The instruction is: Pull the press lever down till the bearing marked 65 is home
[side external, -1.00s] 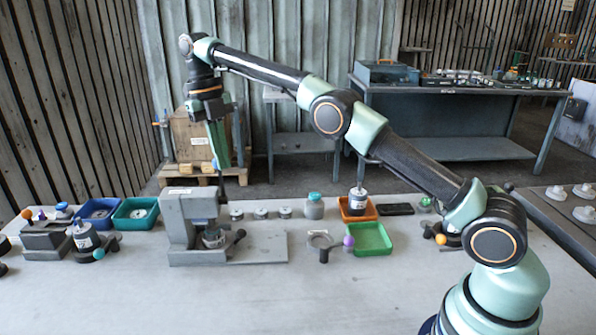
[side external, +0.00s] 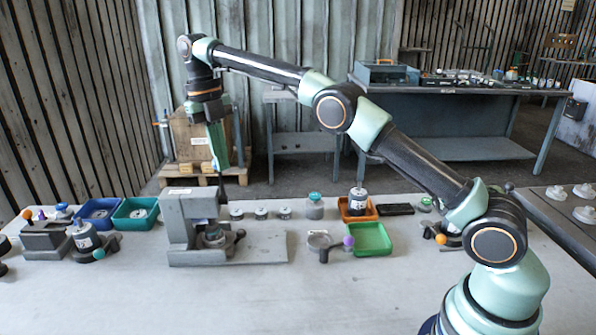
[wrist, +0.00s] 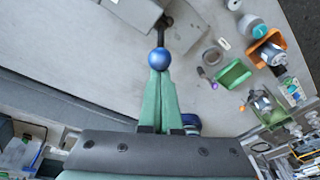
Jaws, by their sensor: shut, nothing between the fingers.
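The grey press (side external: 190,228) stands on the table in the side view, with a round part seated low in its opening (side external: 213,239). The number 65 cannot be read. The press lever shows in the wrist view as a dark rod (wrist: 164,30) ending in a blue ball (wrist: 158,59). My gripper (wrist: 161,72) has its green fingers shut and empty, with the tips right at the ball; contact cannot be told for sure. In the side view my gripper (side external: 222,166) points down above the press, and the ball does not show clearly.
Several small ring parts (side external: 261,213) and a jar (side external: 314,207) stand right of the press. A green tray (side external: 370,239) and an orange tray (side external: 359,211) lie further right. Blue (side external: 97,212) and teal (side external: 136,213) bins stand left. The front of the table is clear.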

